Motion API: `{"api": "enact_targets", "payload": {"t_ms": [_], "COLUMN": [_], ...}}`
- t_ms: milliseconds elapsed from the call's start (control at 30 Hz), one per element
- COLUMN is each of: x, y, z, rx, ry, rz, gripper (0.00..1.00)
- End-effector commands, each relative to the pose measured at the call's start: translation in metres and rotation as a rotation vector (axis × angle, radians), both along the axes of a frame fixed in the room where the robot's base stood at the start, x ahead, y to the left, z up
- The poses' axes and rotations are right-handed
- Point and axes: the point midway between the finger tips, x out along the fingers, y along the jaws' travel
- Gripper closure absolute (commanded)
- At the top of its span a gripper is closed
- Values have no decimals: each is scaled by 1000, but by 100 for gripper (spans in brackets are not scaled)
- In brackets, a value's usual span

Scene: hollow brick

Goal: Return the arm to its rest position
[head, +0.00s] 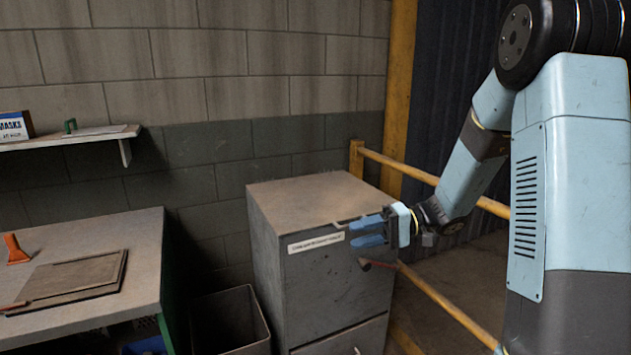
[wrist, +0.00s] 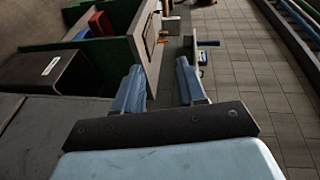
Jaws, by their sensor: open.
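My arm comes in from the right of the head view, bent at the elbow, with its forearm sloping down to the left. My gripper (head: 352,232) points left in front of the grey cabinet (head: 310,200), near the label on its top drawer. I cannot tell whether it touches the cabinet. In the wrist view, my gripper (wrist: 158,82) shows two blue fingers spread apart, with nothing held between them.
A yellow rail (head: 430,178) runs behind my forearm. A bin (head: 228,320) stands between the cabinet and a workbench (head: 145,235) that bears a flat board (head: 75,278) and an orange object (head: 15,248).

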Motion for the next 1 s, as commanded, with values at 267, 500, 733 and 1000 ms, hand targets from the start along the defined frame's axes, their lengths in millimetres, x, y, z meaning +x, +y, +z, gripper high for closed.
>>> {"api": "enact_targets", "payload": {"t_ms": [267, 500, 733, 1000], "x": [-59, -102, -136, -166], "y": [-1, -15, -37, -69], "z": [22, 33, 44, 60], "rx": [-310, -581, -825, -1072], "ry": [9, -16, -72, -178], "rz": [80, 72, 3, -149], "gripper": [60, 60, 60, 60]}}
